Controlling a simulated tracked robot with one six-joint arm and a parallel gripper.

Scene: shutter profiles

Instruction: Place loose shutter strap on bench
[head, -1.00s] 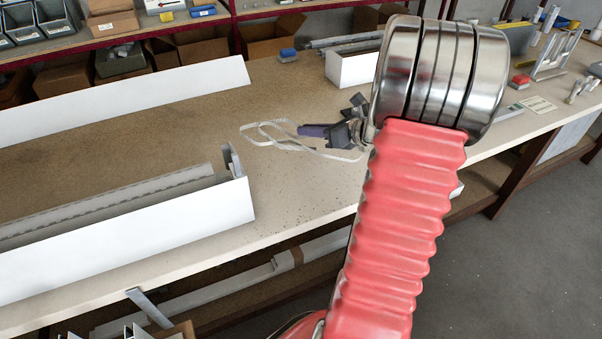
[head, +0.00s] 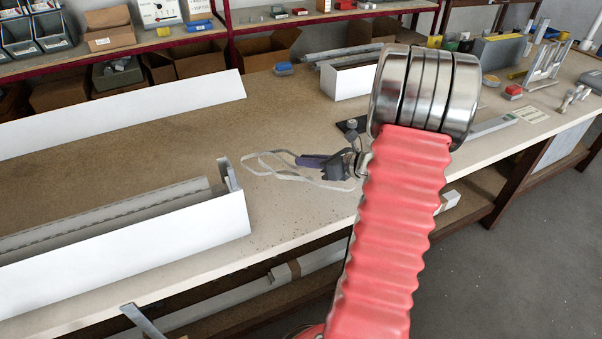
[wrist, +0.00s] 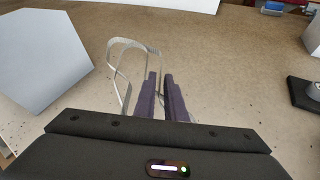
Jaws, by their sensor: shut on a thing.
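The shutter strap (head: 262,164) is a thin pale grey band in loose loops. In the head view it hangs around and to the left of my gripper (head: 304,161), near the front middle of the bench (head: 290,205). In the wrist view the strap (wrist: 116,50) loops out ahead and to the left of my gripper (wrist: 161,80), whose dark purple fingers are close together on it. The pinched part of the strap is hidden between the fingers. I cannot tell whether the loops touch the bench top.
A long white shutter box (head: 130,243) lies at the front left, with a white panel (head: 120,112) behind it. A shorter white box (head: 350,80) and a blue item (head: 283,69) stand behind my gripper.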

